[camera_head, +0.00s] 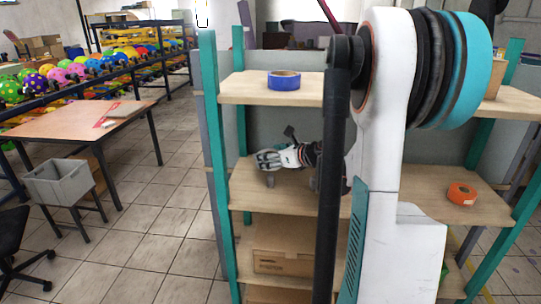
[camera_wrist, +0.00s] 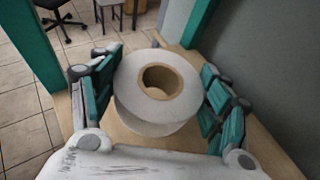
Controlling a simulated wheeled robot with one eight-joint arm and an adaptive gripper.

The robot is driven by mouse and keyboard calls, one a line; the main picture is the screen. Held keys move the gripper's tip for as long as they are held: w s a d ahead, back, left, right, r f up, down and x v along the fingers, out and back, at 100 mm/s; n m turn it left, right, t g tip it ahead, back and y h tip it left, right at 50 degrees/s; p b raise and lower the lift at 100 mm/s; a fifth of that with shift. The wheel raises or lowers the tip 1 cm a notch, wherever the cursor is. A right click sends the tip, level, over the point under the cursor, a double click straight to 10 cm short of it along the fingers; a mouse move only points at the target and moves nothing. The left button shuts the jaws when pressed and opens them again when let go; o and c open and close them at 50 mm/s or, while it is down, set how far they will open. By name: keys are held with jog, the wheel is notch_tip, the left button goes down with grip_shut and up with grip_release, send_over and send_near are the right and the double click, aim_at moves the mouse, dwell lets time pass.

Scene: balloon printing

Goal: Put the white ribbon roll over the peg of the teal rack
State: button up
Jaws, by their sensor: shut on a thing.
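The white ribbon roll (camera_wrist: 160,110), with a brown cardboard core, sits between the two teal-padded fingers of my gripper (camera_wrist: 158,95) in the wrist view. The gripper is shut on it, with the core's opening facing the wrist camera. In the head view my gripper (camera_head: 270,172) is low over the middle shelf of the teal rack (camera_head: 208,150), near its left side. I cannot make out the roll clearly there. Whether the roll touches the shelf cannot be told. No peg is clearly visible; my arm hides much of the rack's middle.
A blue tape roll (camera_head: 284,80) lies on the top shelf. An orange tape roll (camera_head: 462,194) lies on the middle shelf at right. A cardboard box (camera_head: 290,248) stands below. A table (camera_head: 80,122), grey bin (camera_head: 60,182) and balloon racks are at left, with open floor between.

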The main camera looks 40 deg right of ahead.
aim_at(273, 178)
jog(key=shift+f+b, duration=3.1)
jog(key=shift+f, duration=1.3)
jog(key=o, duration=1.3)
jog(key=v, duration=1.2)
jog(key=shift+a, duration=0.15)
